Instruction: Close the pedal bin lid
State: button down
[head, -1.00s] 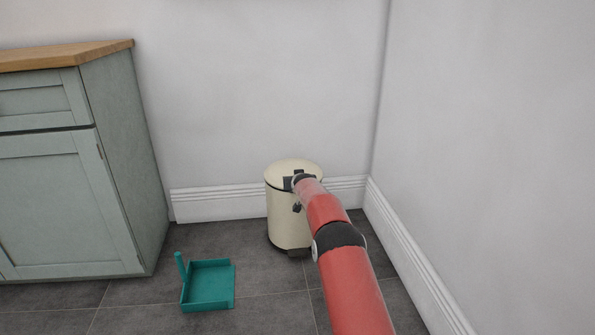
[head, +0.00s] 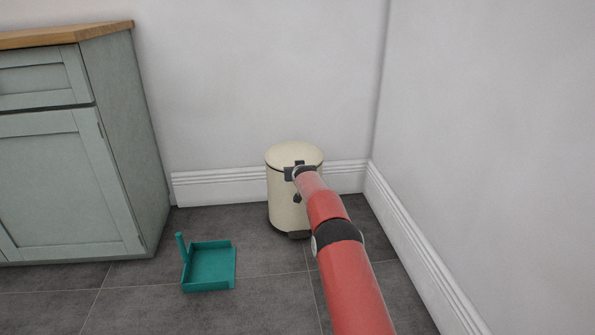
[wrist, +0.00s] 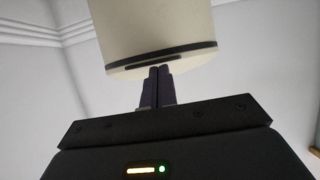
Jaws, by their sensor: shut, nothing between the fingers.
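The cream pedal bin (head: 284,205) stands on the floor in the corner. Its round lid (head: 290,154) lies flat on the body, with a thin dark seam below it, and looks closed. In the wrist view the bin (wrist: 153,28) appears upside down, with the lid edge (wrist: 190,63) lowest in the picture. My gripper (head: 297,170) is in front of the upper bin, near the lid's front edge, and hides part of it. In the wrist view my gripper's dark fingers (wrist: 160,70) are together and empty, their tips close to the lid. I cannot tell whether they touch it.
A teal dustpan (head: 210,268) lies on the grey tiled floor left of the bin. A green cabinet (head: 120,140) with a wooden top stands further left. White walls and a skirting board (head: 222,187) close off the back and right. Floor between dustpan and bin is clear.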

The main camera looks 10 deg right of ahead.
jog(key=f, duration=0.3)
jog(key=shift+s+f+g, duration=0.15)
jog(key=shift+s+g, duration=0.15)
notch_tip(320, 180, up, 7)
jog(key=s+f, duration=0.6)
jog(key=s, duration=0.1)
jog(key=s+d+r+g, duration=0.2)
jog(key=s+r+g, duration=0.1)
jog(key=s+r, duration=1.95)
jog(key=s+a+f+g+p, duration=0.1)
jog(key=s+f+g, duration=0.1)
jog(key=s, duration=1.7)
jog(key=s+f+g, duration=0.1)
jog(key=s+g, duration=0.1)
jog(key=s, duration=1.7)
notch_tip(320, 180, up, 13)
jog(key=p, duration=1.3)
jog(key=shift+w, duration=0.35)
